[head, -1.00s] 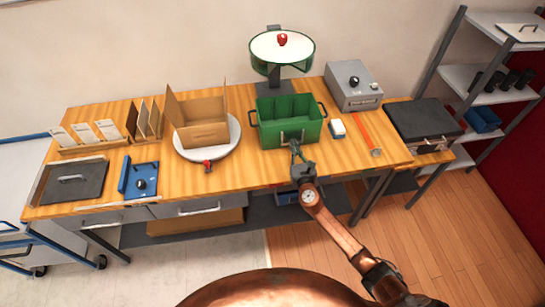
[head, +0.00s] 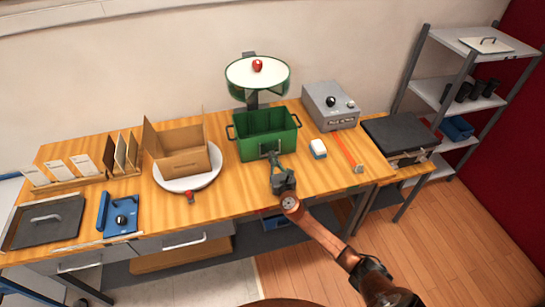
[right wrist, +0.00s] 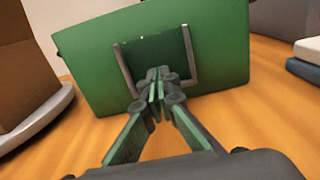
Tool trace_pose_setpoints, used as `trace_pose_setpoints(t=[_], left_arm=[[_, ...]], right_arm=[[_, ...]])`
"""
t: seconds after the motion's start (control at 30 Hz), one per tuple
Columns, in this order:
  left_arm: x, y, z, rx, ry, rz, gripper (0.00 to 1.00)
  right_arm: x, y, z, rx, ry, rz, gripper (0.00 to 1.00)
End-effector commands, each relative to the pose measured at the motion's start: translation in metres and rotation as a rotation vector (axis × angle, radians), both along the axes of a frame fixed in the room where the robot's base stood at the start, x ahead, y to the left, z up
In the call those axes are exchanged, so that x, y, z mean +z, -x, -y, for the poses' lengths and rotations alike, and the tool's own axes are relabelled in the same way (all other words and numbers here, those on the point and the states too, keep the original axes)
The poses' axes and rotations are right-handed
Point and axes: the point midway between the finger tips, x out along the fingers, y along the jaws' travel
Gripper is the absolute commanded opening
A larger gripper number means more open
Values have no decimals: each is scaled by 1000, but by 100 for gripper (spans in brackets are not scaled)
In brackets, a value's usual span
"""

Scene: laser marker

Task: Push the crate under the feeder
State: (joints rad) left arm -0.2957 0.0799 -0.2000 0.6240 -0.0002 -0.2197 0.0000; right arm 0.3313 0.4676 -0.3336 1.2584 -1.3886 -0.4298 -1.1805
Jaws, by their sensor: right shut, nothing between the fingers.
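The feeder (head: 257,76), a white and green round hopper with a red knob, stands on a dark post behind the crate. My right gripper (head: 273,157) is shut and empty, at the middle of the crate's front wall. My left gripper is out of view.
Left of the crate, a cardboard box (head: 185,152) stands on a white turntable (head: 207,179). Right of it are a small white-and-blue block (head: 318,148), an orange strip (head: 346,148) and a grey control box (head: 331,108). Bare bench lies in front of the crate.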

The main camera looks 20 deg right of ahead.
Motion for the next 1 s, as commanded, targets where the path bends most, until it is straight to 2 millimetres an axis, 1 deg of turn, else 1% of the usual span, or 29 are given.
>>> trace_pose_setpoints(t=[0.17, 0.4, 0.5, 0.6, 0.77, 1.0], left_arm=[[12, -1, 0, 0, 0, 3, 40], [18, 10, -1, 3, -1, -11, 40], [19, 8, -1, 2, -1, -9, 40], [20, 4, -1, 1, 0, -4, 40], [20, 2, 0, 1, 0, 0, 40], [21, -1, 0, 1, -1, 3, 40]], right_arm=[[2, 20, -12, 8, -1, -1, 0], [1, 76, -18, 7, -2, -1, 0], [0, 94, -20, 5, -1, -1, 0], [0, 107, -22, 5, -1, -1, 0], [0, 117, -25, 5, -1, 0, 0], [1, 120, -24, 2, -11, 1, 0]])
